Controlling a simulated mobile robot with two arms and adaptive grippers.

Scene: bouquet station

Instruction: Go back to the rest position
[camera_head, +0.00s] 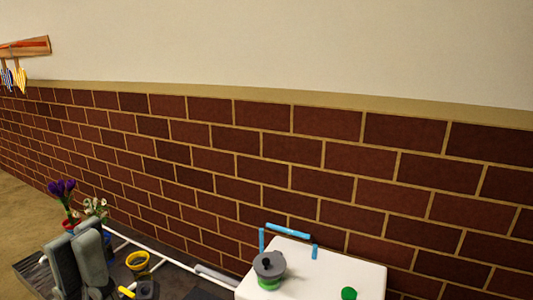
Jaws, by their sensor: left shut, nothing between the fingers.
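My left gripper (80,242) is at the lower left. Its two grey fingers are close together, shut, with nothing held between them. It stands in front of the flowers and hides part of them. My right gripper is out of view.
Purple flowers (62,190) in a red pot (71,223) and white flowers (96,208) are behind my left gripper. A yellow pot (138,262) is to its right on a dark surface. A brick wall (260,150) runs behind. The space above the gripper looks clear.

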